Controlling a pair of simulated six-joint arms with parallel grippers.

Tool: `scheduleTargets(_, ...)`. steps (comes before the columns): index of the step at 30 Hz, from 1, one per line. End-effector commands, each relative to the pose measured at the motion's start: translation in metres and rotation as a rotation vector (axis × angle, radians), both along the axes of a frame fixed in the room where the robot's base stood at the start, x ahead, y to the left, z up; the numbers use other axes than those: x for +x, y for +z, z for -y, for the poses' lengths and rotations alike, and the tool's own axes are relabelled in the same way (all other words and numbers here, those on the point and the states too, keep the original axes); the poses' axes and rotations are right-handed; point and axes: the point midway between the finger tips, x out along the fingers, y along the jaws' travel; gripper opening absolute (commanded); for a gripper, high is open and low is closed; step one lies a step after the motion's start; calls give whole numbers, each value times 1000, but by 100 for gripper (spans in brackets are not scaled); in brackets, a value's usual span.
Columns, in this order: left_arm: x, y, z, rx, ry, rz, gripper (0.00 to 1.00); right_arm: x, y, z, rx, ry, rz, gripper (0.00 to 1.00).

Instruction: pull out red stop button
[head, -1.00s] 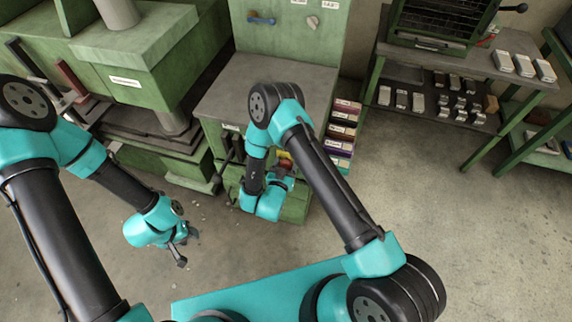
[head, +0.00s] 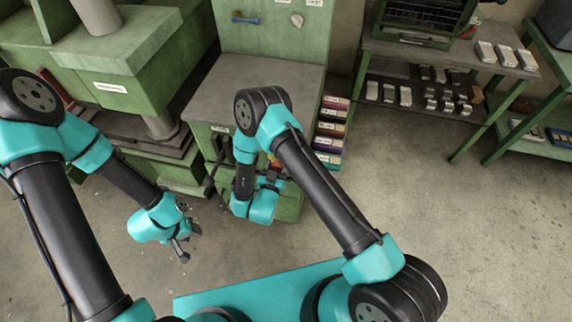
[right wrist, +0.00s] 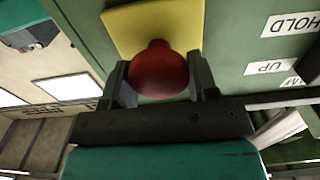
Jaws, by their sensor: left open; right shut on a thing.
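The red stop button (right wrist: 158,72) is a rounded mushroom head on a yellow plate (right wrist: 128,28), fixed to a green machine panel in the right wrist view. My right gripper (right wrist: 160,80) has one finger on each side of the red head and is shut on it. In the head view my right gripper (head: 270,179) is at the front of the green machine, where my arm largely hides the button. My left gripper (head: 182,246) hangs open and empty over the floor at lower left.
White labels reading HOLD (right wrist: 291,24) and UP (right wrist: 270,67) are on the panel beside the button. Stacked colored boxes (head: 330,135) stand right of the machine. A workbench (head: 450,55) with metal blocks is at upper right. The floor (head: 400,190) between is clear.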

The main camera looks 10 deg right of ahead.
Motion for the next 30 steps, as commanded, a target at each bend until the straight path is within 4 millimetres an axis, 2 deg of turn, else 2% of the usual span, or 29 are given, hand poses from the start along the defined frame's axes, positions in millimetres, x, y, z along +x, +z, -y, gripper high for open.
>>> scheduleTargets(3, 0, 0, 0, 0, 0, 0, 43, -2, 0, -10, -1, 16, 0, 11)
scheduleTargets(11, 0, 0, 0, 0, 1, 0, 43, -4, 0, -11, -3, 17, -3, 11)
scheduleTargets(12, 0, 0, 0, 0, 1, 0, 43, -4, 0, -11, -3, 17, -4, 55)
scheduleTargets(20, 0, 0, 0, 0, 1, 0, 43, -3, 0, -10, -2, 17, -2, 78)
scheduleTargets(30, 0, 0, 0, 0, 0, 0, 43, -6, 0, -12, 0, 18, -1, 78)
